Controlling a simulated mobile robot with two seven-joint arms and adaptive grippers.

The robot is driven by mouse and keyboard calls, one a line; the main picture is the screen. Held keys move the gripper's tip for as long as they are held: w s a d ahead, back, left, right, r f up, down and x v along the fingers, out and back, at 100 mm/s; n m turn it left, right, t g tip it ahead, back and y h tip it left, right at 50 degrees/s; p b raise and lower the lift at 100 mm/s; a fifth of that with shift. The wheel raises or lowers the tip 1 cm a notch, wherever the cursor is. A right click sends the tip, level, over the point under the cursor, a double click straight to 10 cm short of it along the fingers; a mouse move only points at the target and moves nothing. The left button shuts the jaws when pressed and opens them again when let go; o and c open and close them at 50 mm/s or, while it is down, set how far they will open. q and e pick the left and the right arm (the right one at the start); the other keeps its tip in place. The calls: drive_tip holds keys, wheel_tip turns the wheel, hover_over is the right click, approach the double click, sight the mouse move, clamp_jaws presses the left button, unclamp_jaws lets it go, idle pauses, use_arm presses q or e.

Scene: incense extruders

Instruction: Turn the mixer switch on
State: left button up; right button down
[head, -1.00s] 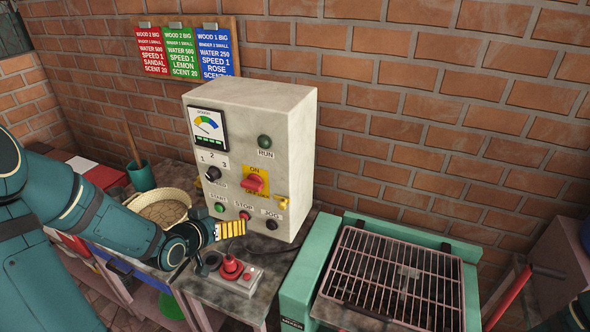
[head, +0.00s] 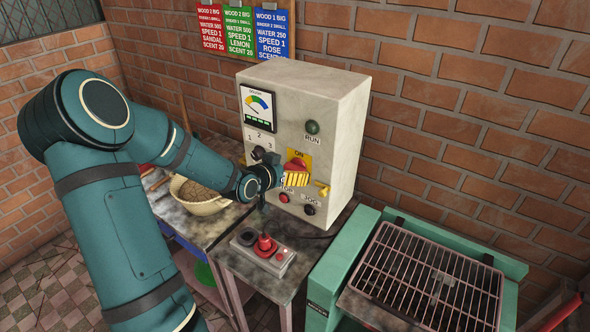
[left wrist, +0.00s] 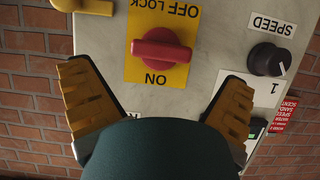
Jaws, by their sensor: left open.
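The mixer switch is a red rotary knob (head: 297,163) on a yellow plate marked ON and OFF, on the front of the pale control box (head: 345,120). In the left wrist view, which shows the panel upside down, the red knob (left wrist: 161,50) lies crosswise between ON and OFF LOCK. My left gripper (head: 295,179) is at the panel just below the knob and partly hides the plate. In the left wrist view the yellow fingers of my left gripper (left wrist: 157,78) are wide apart, one to each side of the knob, with nothing between them.
A black speed dial (left wrist: 268,60) is close to one finger. A yellow part (head: 322,188) juts from the panel near the other. Below are a red-knobbed control (head: 265,245) on the table and a green-framed grill (head: 425,285) at right.

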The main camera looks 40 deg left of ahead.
sight(294, 167)
use_arm(q)
drive_tip(key=shift+x, duration=2.1)
drive_tip(key=c, duration=1.2)
